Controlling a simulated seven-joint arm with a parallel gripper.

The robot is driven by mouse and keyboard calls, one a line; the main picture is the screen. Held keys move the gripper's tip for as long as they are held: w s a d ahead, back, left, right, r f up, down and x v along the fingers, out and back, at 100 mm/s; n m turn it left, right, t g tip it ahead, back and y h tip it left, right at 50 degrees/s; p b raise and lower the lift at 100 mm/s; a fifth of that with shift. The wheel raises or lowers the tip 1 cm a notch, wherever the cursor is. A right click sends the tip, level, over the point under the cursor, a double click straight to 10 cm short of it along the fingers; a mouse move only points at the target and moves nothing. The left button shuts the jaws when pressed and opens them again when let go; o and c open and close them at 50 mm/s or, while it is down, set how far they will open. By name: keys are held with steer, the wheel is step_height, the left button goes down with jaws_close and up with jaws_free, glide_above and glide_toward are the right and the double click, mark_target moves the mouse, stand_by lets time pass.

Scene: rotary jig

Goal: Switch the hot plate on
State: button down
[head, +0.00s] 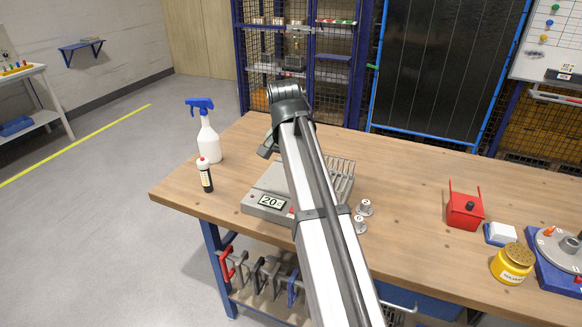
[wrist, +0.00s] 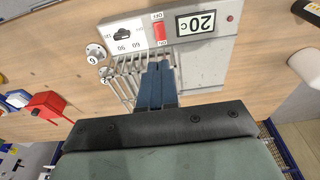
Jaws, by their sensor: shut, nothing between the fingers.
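The hot plate (head: 262,184) is a pale grey box on the wooden bench, partly hidden by my arm in the head view. Its front panel (wrist: 215,45) shows in the wrist view with a display (wrist: 196,22) reading 20 C, a small dark red lamp (wrist: 231,17), a dark knob (wrist: 122,33) and a red rocker switch (wrist: 160,29). Small labels stand at both ends of the switch. My gripper (wrist: 155,68) is shut and empty, its blue fingertips just below the switch in the wrist view, apart from it in the picture. The head view does not clearly show the fingertips.
A spray bottle (head: 208,138) and a red-capped bottle (head: 205,176) stand left. A wire rack (head: 342,176) and two numbered metal pieces (head: 364,208) are close to the hot plate. A red box (head: 464,212), a yellow jar (head: 512,264) and a rotary jig (head: 556,247) are right.

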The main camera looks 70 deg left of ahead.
steer(key=shift+a, duration=0.1)
steer(key=shift+w+a+r, duration=0.1)
steer(key=shift+w+a, duration=0.3)
steer(key=shift+w, duration=0.05)
steer(key=f, duration=0.4)
steer(key=w+a+f, duration=0.1)
steer(key=f, duration=0.8)
steer(key=shift+w+a+f, duration=0.35)
steer(key=shift+f, duration=0.05)
